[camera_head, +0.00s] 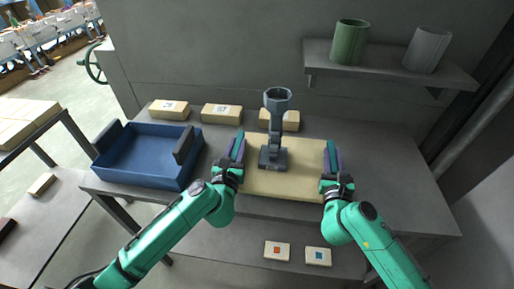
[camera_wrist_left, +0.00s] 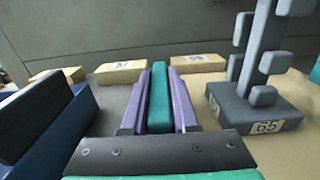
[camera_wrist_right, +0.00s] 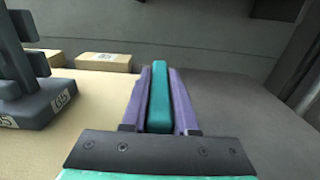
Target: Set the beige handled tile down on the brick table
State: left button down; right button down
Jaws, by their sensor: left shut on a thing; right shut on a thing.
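The beige handled tile (camera_head: 305,180) is a flat, wide slab over the grey table (camera_head: 390,170). A grey stand with a cup-like top (camera_head: 277,125), labelled 65, stands upright on it. My left gripper (camera_head: 238,150) is shut on the tile's left handle; in the left wrist view a teal bar (camera_wrist_left: 160,98) sits between its purple fingers. My right gripper (camera_head: 332,157) is shut on the right handle, with a similar teal bar (camera_wrist_right: 159,98) between its fingers. I cannot tell whether the tile's underside touches the table.
A blue open bin (camera_head: 140,172) stands left of the tile. Labelled beige bricks (camera_head: 221,113) line the table's back. A shelf (camera_head: 390,68) holds a green cup (camera_head: 349,42) and a grey cup (camera_head: 427,49). The table right of the tile is clear.

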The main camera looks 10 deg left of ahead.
pick_arm(q)
jog(key=shift+a, duration=0.3)
pick_arm(e)
jog(key=shift+w+a, duration=0.15)
jog(key=shift+a, duration=0.35)
pick_arm(q)
jog(key=shift+d, duration=0.1)
pick_arm(e)
jog(key=shift+w+d+f, duration=0.1)
pick_arm(q)
jog(key=shift+f, duration=0.1)
